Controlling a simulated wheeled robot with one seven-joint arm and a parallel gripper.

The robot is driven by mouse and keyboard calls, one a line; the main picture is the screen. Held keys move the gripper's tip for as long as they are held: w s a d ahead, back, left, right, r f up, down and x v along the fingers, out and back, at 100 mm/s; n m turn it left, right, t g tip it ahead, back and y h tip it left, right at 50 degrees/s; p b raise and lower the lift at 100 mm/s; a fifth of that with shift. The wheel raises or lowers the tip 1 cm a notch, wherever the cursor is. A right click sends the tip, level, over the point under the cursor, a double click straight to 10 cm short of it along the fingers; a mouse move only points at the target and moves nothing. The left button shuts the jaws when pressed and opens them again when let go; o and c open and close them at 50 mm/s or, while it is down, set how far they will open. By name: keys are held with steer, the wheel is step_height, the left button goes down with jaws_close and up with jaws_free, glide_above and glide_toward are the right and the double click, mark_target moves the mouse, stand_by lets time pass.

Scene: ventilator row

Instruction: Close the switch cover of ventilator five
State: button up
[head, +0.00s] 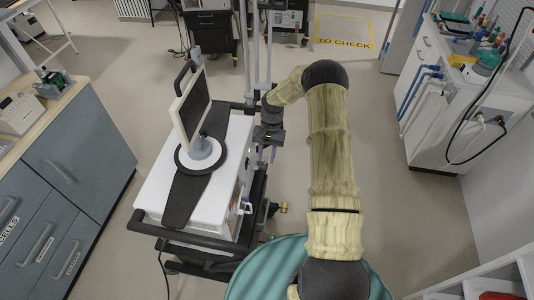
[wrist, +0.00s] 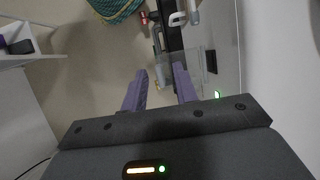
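A white ventilator (head: 225,150) on a dark cart stands left of my arm, with a tilted screen (head: 190,105) on top; no number is readable on it. Its pale side panel (wrist: 228,50) fills the right of the wrist view. A clear, see-through flap (wrist: 196,62), apparently the switch cover, shows beside that panel, partly behind my right finger; its exact angle is hard to tell. My gripper (head: 266,150) points down along the ventilator's right side. In the wrist view its two purple fingers (wrist: 160,74) are apart with nothing clearly between them.
A yellow-marked floor area (head: 345,32) lies at the back. A white counter with bottles and hoses (head: 470,85) stands right, and grey-blue drawers (head: 75,160) stand left. A teal round thing (wrist: 115,8) is at the wrist view's top.

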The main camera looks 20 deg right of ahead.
mark_target(263, 169)
jaws_close()
steer(key=shift+d+f, duration=0.1)
steer(key=f+n+t+y+b, duration=0.1)
steer(key=f+t+y+b, duration=0.1)
steer(key=b, duration=0.4)
steer(key=f+n+t+y+b, duration=0.1)
steer(key=f+y+b, duration=0.3)
steer(key=y+b, duration=0.3)
steer(key=a+f+n+t+y+b, duration=0.1)
steer(key=f+t+y+b, duration=0.1)
steer(key=b, duration=0.5)
steer(key=shift+w+a+f+n+t+y, duration=0.1)
steer(key=shift+w+f+n+t+y, duration=0.2)
steer(key=shift+y, duration=0.4)
steer(key=shift+w+f+n+y, duration=0.1)
steer(key=shift+f+y, duration=0.3)
steer(key=shift+y, duration=0.3)
steer(key=shift+w+a+n+y+b, duration=0.15)
steer(key=shift+a+n+y+b, duration=0.2)
steer(key=shift+y+b, duration=0.6)
